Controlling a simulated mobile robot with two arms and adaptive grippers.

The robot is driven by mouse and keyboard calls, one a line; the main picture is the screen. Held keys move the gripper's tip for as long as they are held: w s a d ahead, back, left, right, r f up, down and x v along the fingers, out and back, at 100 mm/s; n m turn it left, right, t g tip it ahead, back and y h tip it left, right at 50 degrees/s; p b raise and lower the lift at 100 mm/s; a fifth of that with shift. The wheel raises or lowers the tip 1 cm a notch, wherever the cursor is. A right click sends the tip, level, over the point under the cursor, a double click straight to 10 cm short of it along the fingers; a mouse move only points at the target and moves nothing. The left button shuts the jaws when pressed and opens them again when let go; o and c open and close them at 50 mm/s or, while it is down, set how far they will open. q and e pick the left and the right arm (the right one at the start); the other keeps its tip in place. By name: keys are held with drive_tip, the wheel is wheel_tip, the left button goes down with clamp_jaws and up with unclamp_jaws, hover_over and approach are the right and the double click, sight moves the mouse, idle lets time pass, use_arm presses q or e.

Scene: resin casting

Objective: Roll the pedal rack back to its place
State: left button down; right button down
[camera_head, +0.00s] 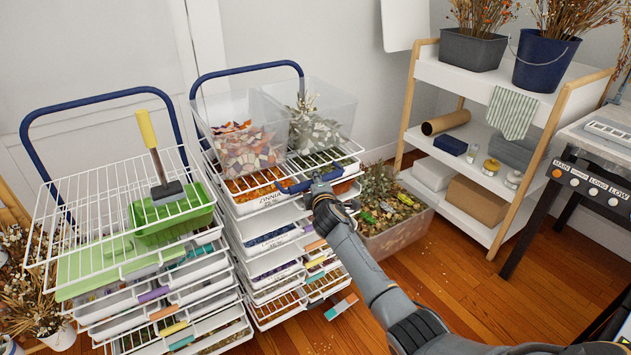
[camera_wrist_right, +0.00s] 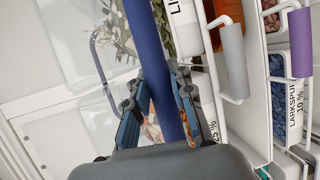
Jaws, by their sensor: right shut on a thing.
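The petal rack is a white wire rack (camera_head: 318,160) with a tall blue tube handle at the back and several labelled drawers of dried petals. One drawer reads ZINNIA; a LARKSPUR drawer (camera_wrist_right: 287,100) shows in the right wrist view. A dark blue bar (camera_head: 296,187) runs along the rack's upper front. My right gripper (camera_head: 322,190) is at this bar. In the right wrist view, my right gripper's fingers (camera_wrist_right: 158,112) are on both sides of the blue bar (camera_wrist_right: 150,60), shut on it. My left gripper is out of view.
A similar rack (camera_head: 100,222) with a green tub (camera_head: 172,222) stands close on the left. Clear bins of petals (camera_head: 240,135) sit on the rack top. A low clear bin (camera_head: 405,238) stands right of it, before a shelf unit (camera_head: 480,85). Wooden floor (camera_head: 470,290) is open at right.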

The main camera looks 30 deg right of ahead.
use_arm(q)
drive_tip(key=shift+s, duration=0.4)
use_arm(e)
drive_tip(key=shift+w+r, duration=0.1)
drive_tip(key=shift+r, duration=0.05)
drive_tip(key=c, duration=1.3)
unclamp_jaws()
drive_tip(key=shift+o, duration=0.8)
drive_tip(key=shift+w+a, duration=0.1)
drive_tip(key=shift+w, duration=0.05)
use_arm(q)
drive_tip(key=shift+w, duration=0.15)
use_arm(e)
drive_tip(key=shift+s, duration=0.5)
drive_tip(key=v, duration=1.1)
